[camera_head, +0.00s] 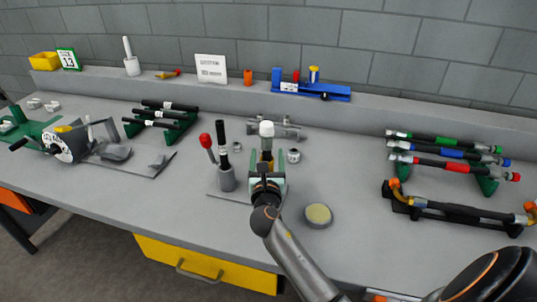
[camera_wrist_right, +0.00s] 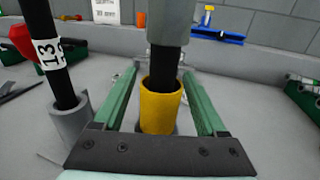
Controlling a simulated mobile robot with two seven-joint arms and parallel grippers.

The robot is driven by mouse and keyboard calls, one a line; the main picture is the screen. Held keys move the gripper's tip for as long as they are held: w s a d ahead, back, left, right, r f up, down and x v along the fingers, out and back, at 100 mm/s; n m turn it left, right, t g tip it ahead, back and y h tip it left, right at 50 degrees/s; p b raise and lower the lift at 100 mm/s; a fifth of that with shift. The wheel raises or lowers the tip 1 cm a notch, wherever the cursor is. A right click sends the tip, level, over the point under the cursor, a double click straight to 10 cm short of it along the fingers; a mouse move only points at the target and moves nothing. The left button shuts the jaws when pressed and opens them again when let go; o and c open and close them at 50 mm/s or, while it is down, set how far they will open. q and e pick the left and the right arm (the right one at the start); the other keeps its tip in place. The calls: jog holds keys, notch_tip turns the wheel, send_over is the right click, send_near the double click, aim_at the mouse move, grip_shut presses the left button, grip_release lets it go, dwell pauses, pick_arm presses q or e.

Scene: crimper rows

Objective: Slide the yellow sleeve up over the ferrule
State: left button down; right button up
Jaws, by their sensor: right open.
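The yellow sleeve (camera_wrist_right: 160,106) sits around the upright black hose (camera_wrist_right: 168,62), low on it. Gaps show between both pads and the sleeve. The sleeve's lower end is partly hidden by the gripper body. My left gripper is out of view.
A round yellowish-topped tin (camera_head: 318,215) sits to the right. Hose racks (camera_head: 440,152) stand further right.

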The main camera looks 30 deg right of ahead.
dwell(0.3)
grip_shut()
dwell(0.5)
jog(key=shift+r, duration=0.1)
dwell(0.7)
